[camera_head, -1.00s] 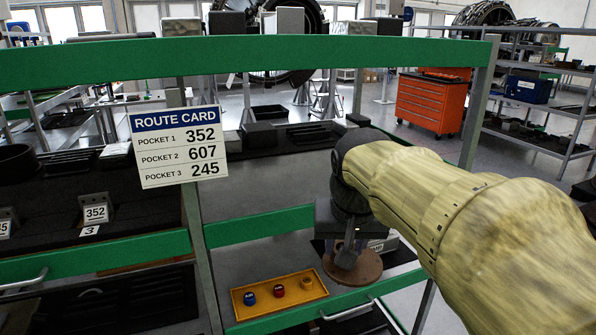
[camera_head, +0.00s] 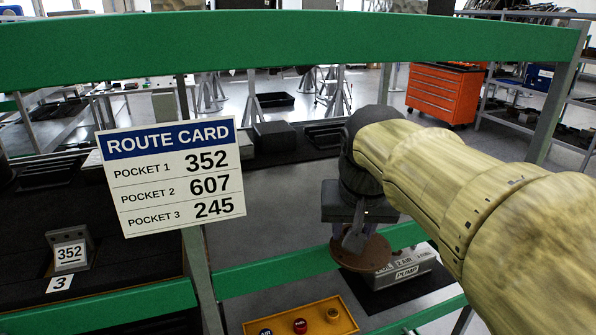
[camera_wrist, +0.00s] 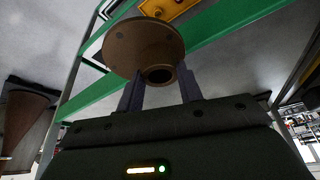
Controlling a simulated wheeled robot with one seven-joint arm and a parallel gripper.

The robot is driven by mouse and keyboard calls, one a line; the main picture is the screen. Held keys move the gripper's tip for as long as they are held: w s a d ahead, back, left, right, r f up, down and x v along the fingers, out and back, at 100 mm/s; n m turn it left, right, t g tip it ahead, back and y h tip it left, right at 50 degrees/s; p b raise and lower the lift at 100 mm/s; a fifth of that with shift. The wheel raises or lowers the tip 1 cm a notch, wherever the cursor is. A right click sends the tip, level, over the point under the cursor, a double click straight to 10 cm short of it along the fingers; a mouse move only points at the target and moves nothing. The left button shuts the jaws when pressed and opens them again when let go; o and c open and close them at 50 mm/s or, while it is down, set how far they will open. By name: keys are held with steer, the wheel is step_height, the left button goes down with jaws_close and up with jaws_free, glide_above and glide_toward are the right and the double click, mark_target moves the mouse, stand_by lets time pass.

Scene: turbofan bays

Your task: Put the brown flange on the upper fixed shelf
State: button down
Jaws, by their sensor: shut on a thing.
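The brown flange (camera_head: 362,252) is a round disc with a short central neck. My gripper (camera_head: 354,236) is shut on it by the neck and holds it roughly level, raised in front of the middle green rail (camera_head: 275,272). In the wrist view the flange (camera_wrist: 143,42) shows its disc and hollow neck between the two fingers (camera_wrist: 160,88). A grey shelf surface (camera_head: 285,200) lies behind that rail and looks like the upper fixed shelf; my arm hides its right part. Whether the flange clears the rail in depth, I cannot tell.
A grey pump block (camera_head: 405,268) on a dark mat and a yellow tray (camera_head: 348,325) with small coloured parts sit lower, in front. A route card (camera_head: 172,178) hangs at a post on the left. A green beam (camera_head: 290,50) crosses overhead. The grey surface's middle looks clear.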

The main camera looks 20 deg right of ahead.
steer(key=shift+w, duration=0.5)
steer(key=shift+s, duration=0.1)
steer(key=w+d+p, duration=0.1)
steer(key=w+d, duration=0.1)
steer(key=w, duration=0.3)
steer(key=w+d+p, duration=0.1)
steer(key=w+d, duration=0.1)
steer(key=w, duration=0.3)
steer(key=w+d, duration=0.2)
steer(key=w, duration=0.4)
steer(key=shift+r+p, duration=0.1)
steer(key=shift+p, duration=0.3)
steer(key=shift+w, duration=0.15)
steer(key=shift+w+d, duration=0.2)
steer(key=shift+w, duration=0.15)
steer(key=shift+f, duration=1.8)
steer(key=shift+f, duration=0.15)
steer(key=c, duration=0.9)
jaws_free()
steer(key=shift+s, duration=0.1)
